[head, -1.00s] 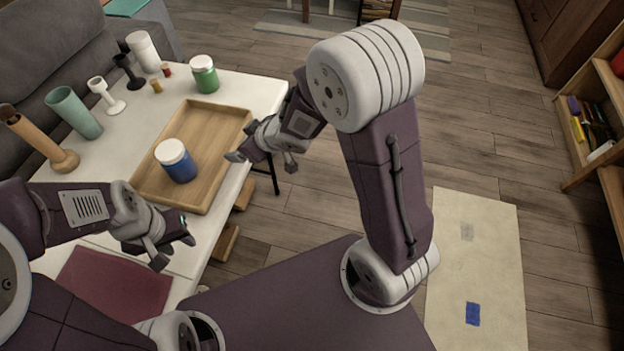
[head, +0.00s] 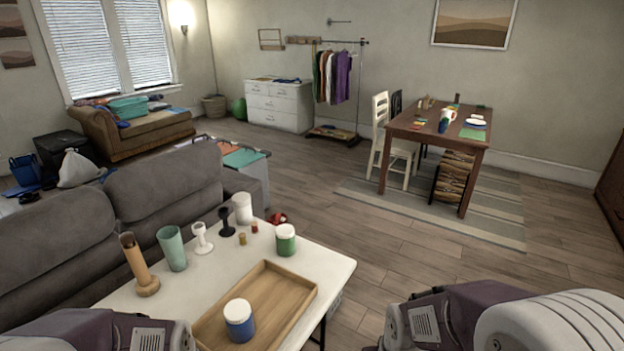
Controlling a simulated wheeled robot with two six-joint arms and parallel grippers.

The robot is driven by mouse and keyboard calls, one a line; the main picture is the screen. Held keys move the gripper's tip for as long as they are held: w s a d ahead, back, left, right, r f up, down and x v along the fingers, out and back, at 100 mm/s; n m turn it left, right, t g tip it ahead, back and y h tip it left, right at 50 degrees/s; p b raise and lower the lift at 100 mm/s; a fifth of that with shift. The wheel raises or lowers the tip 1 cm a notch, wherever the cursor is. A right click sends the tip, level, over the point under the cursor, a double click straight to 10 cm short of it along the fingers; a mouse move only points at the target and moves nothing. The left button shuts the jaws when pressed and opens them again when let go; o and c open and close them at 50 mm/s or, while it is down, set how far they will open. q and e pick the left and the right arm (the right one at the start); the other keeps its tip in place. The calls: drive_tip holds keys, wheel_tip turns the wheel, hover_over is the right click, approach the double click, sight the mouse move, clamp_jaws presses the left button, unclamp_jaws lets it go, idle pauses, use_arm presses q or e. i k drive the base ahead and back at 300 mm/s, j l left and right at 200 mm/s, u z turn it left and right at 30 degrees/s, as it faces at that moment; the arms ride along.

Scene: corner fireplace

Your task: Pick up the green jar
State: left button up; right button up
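The green jar (head: 286,240), with a white lid, stands upright on the white table (head: 334,266) near its far right corner, just beyond the wooden tray (head: 294,304). A blue jar (head: 239,320) with a white lid stands in the tray. My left arm shows at the bottom left and my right arm at the bottom right. Both grippers are outside the head view now. Nothing touches the green jar.
Left of the green jar stand a white canister (head: 243,208), small spice jars, a black goblet (head: 226,222), a white goblet (head: 202,239), a teal cup (head: 172,248) and a wooden holder (head: 139,265). A grey sofa (head: 60,245) borders the table. Open floor lies to the right.

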sight(285, 248)
drive_tip(key=i+l+u, duration=0.2)
drive_tip(key=u, duration=0.2)
drive_tip(key=i+l+u, duration=0.2)
drive_tip(key=l+u, duration=0.2)
drive_tip(key=i+l+u, duration=0.1)
drive_tip(key=l+u, duration=0.25)
drive_tip(key=i+l+u, duration=0.1)
drive_tip(key=l+u, duration=1.1)
drive_tip(key=i+j, duration=0.05)
drive_tip(key=j, duration=0.05)
